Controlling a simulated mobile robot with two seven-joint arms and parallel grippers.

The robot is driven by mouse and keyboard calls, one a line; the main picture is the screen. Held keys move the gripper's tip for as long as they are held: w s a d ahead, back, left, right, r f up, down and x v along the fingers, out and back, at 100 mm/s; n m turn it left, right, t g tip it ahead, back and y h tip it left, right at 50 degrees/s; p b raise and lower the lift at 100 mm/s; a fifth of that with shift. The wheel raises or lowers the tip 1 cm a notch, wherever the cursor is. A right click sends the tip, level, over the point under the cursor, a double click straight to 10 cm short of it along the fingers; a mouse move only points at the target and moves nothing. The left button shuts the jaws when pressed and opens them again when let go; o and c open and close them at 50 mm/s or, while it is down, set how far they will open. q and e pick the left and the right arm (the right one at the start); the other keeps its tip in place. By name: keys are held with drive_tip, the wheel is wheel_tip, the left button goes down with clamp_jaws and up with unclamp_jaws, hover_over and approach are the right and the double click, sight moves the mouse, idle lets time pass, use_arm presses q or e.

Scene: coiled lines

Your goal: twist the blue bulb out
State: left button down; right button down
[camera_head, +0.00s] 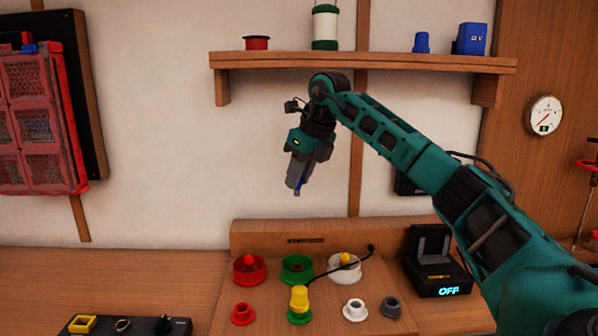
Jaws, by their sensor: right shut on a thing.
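My right gripper (297,188) is raised in front of the wall, above the back of the wooden panel, pointing down. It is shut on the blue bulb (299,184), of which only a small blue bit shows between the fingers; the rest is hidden. The bulb is in the air, well clear of the sockets below. My left gripper is out of view.
On the wooden panel (270,300) stand a red holder (241,278), green holder (283,270), white holder (333,274) and several smaller sockets. A thin black lead (330,272) crosses it. A black device reading OFF (437,289) stands right. A shelf (300,61) runs above my right arm.

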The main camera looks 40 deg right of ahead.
drive_tip(key=shift+r+n+p, duration=0.1)
drive_tip(key=shift+n+p, duration=0.5)
drive_tip(key=shift+d+n+y+p, duration=0.1)
drive_tip(key=shift+n+y+p, duration=0.3)
drive_tip(key=shift+n+p, duration=0.25)
drive_tip(key=shift+n, duration=0.25)
drive_tip(key=n+y, duration=0.1)
drive_tip(key=n, duration=0.1)
drive_tip(key=shift+n+g, duration=0.3)
drive_tip(key=shift+n, duration=0.1)
